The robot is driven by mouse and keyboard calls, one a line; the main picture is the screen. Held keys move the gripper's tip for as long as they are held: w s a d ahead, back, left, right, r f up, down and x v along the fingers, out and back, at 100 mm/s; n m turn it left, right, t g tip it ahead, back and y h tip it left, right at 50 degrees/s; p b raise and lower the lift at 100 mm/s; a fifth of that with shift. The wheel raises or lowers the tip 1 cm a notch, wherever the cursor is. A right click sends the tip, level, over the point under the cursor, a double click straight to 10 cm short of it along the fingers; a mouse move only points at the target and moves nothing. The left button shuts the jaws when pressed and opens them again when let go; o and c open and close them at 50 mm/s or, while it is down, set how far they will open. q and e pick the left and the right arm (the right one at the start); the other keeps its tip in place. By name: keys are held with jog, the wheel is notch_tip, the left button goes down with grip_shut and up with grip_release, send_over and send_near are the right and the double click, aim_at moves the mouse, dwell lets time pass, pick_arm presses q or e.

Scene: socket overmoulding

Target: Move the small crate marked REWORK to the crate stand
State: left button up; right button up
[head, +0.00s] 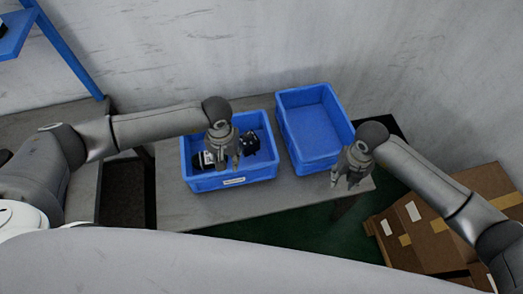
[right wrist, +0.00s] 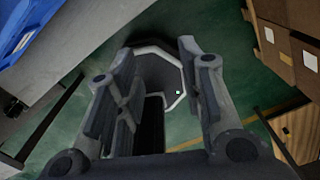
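Two small blue crates stand on a grey table. The left crate (head: 199,186) has a white label on its front wall, too small to read, and dark parts with a white piece inside. The right crate (head: 310,166) looks empty, with no label visible. My left gripper (head: 223,162) is over the left crate, in front of its contents; whether its fingers are open is unclear. My right gripper (head: 346,182) is beside the right crate's front right corner, apart from it. In the right wrist view my right gripper (right wrist: 155,75) is open and empty, above the floor.
Cardboard boxes (head: 426,229) are stacked on the green floor (head: 290,232) at the right. A wall stands behind the table (head: 220,208). A blue frame (head: 70,48) rises at the far left. No crate stand can be clearly identified.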

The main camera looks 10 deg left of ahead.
notch_tip(320, 180, up, 11)
jog(key=w, duration=0.1)
jog(key=shift+a, duration=0.3)
dwell(0.4)
